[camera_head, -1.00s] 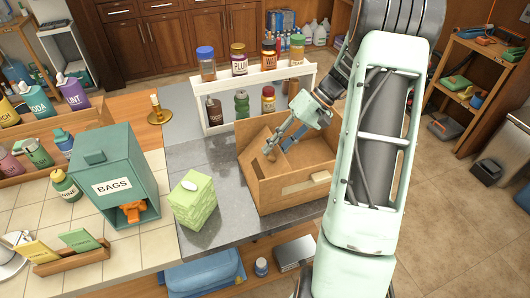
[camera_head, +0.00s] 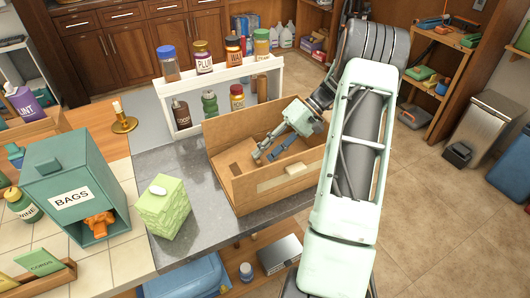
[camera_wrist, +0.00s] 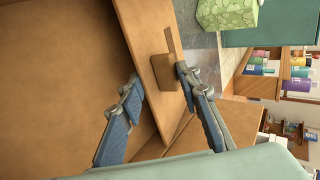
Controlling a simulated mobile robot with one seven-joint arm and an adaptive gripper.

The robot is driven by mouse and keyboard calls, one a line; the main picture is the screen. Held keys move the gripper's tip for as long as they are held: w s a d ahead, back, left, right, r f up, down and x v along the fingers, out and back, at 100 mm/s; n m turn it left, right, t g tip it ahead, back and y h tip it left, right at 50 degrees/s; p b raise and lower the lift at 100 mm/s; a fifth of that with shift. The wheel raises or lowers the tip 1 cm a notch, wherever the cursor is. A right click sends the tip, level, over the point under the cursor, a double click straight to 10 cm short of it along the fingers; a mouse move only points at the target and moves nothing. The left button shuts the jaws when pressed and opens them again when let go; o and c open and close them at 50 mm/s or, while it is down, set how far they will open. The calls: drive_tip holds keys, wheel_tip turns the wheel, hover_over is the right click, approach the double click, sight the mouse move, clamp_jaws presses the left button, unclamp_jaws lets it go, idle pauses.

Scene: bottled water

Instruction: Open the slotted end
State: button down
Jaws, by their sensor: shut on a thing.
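The wooden box (camera_head: 275,190) stands open-topped on the grey counter, with a lighter block on its front face. My gripper (camera_head: 263,157) reaches down into it from the right. A small wooden block (camera_wrist: 160,72) stands on the panel's outer side beside the right finger.
A green tissue box (camera_head: 164,207) stands left of the wooden box. A white rack (camera_head: 210,87) with several bottles stands behind it. A teal BAGS bin (camera_head: 75,185) is further left. The tiled floor (camera_head: 430,220) to the right is open.

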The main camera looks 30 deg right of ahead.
drive_tip(key=shift+s+a+f, duration=0.1)
drive_tip(key=shift+a+f, duration=0.05)
drive_tip(key=shift+f, duration=0.1)
drive_tip(key=c, duration=1.7)
unclamp_jaws()
drive_tip(key=shift+a, duration=0.1)
drive_tip(key=shift+r, duration=0.1)
drive_tip(key=shift+r, duration=0.55)
wheel_tip(320, 180, up, 9)
drive_tip(key=shift+f, duration=0.1)
